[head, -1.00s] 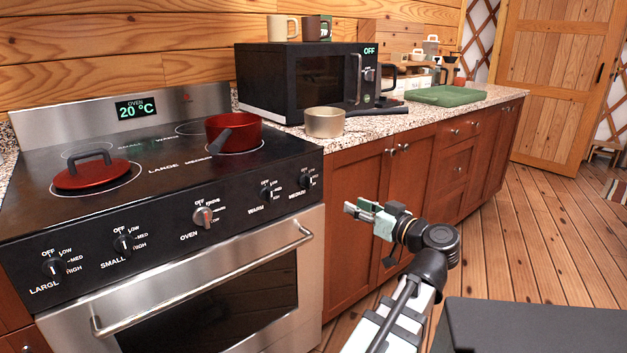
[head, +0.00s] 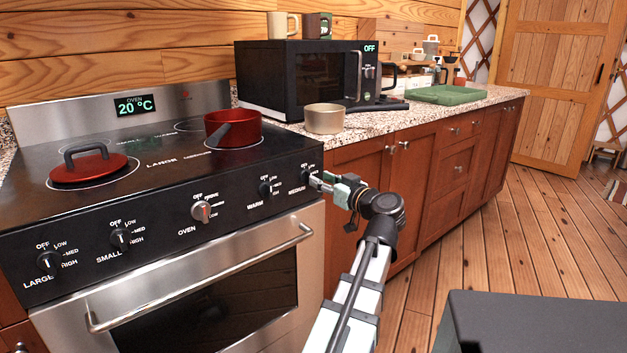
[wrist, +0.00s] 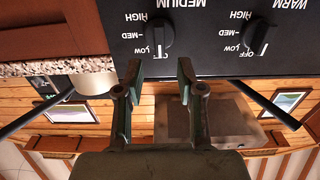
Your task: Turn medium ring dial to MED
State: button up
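The medium ring dial (head: 306,178) is the rightmost knob on the stove's black front panel. In the upside-down wrist view the dial (wrist: 158,33) is dark, and its white pointer mark is toward the OFF end, beyond LOW. The MED and HIGH labels show to its left there. My gripper (head: 317,182) is at the panel's right end, in front of this dial. In the wrist view my gripper (wrist: 159,72) is open, with the dial lined up with the gap between its fingertips. No contact can be made out.
The warm dial (wrist: 258,37) is close beside the medium dial. The oven door handle (head: 205,280) sticks out below the panel. A red pot (head: 232,130) and a red lidded pan (head: 90,170) are on the cooktop. A beige pot (head: 324,119) stands on the counter.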

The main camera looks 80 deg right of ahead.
aim_at(311, 174)
jog(key=shift+b+x, duration=0.3)
jog(key=shift+x, duration=1.85)
grip_shut()
